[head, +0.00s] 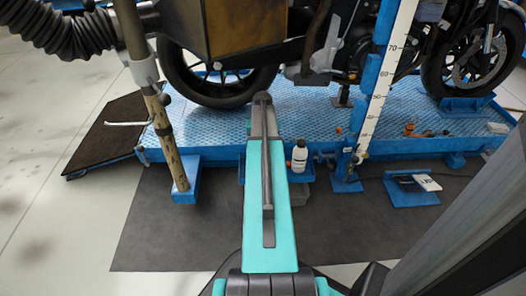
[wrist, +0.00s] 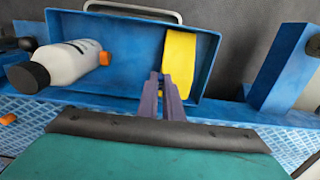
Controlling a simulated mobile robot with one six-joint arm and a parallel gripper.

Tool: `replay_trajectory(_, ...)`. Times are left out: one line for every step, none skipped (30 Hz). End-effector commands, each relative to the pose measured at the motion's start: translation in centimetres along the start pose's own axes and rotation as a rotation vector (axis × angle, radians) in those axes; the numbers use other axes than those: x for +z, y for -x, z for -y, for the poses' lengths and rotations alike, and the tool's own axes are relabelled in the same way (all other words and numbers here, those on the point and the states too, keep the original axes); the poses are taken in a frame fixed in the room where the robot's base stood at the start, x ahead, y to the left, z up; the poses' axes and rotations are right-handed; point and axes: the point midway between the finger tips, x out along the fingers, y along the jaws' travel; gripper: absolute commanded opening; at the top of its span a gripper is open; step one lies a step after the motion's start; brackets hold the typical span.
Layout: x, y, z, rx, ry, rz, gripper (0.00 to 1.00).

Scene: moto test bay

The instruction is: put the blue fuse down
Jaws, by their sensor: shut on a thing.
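My gripper (wrist: 165,78) shows in the wrist view as two thin dark purple-grey fingers, close together, over the near part of a blue tray (wrist: 125,22). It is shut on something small. I take this to be the blue fuse, but I cannot make it out between the fingertips against the blue tray. A yellow object (wrist: 180,60) lies in the tray just beyond and right of the fingertips. In the head view my arm hides the gripper and the fuse.
The tray's middle looks clear. A blue post (wrist: 280,65) stands right of it.

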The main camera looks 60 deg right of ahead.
Motion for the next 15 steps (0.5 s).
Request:
replay_trajectory(-0.01,0.01,-0.02,0.0,0.0,0.0,0.0)
replay_trajectory(-0.01,0.04,-0.02,0.0,0.0,0.0,0.0)
replay_trajectory(-0.01,0.06,-0.02,0.0,0.0,0.0,0.0)
replay_trajectory(-0.01,0.06,-0.03,0.0,0.0,0.0,0.0)
replay_trajectory(-0.01,0.07,-0.03,0.0,0.0,0.0,0.0)
replay_trajectory(-0.01,0.07,-0.03,0.0,0.0,0.0,0.0)
replay_trajectory(-0.01,0.06,-0.04,0.0,-0.001,0.0,0.0)
replay_trajectory(-0.01,0.04,-0.04,0.0,-0.001,0.0,0.0)
replay_trajectory(-0.01,-0.02,-0.05,0.0,-0.001,0.0,0.0)
replay_trajectory(-0.01,-0.08,-0.05,0.0,-0.001,0.0,0.0)
replay_trajectory(-0.01,-0.13,-0.05,0.0,-0.001,0.0,0.0)
replay_trajectory(-0.01,-0.21,-0.06,0.0,-0.001,0.0,0.0)
replay_trajectory(-0.01,-0.27,-0.06,0.0,-0.001,0.0,0.0)
replay_trajectory(-0.02,-0.32,-0.06,0.0,-0.001,0.0,0.0)
replay_trajectory(-0.02,-0.39,-0.06,0.0,-0.001,0.0,0.0)
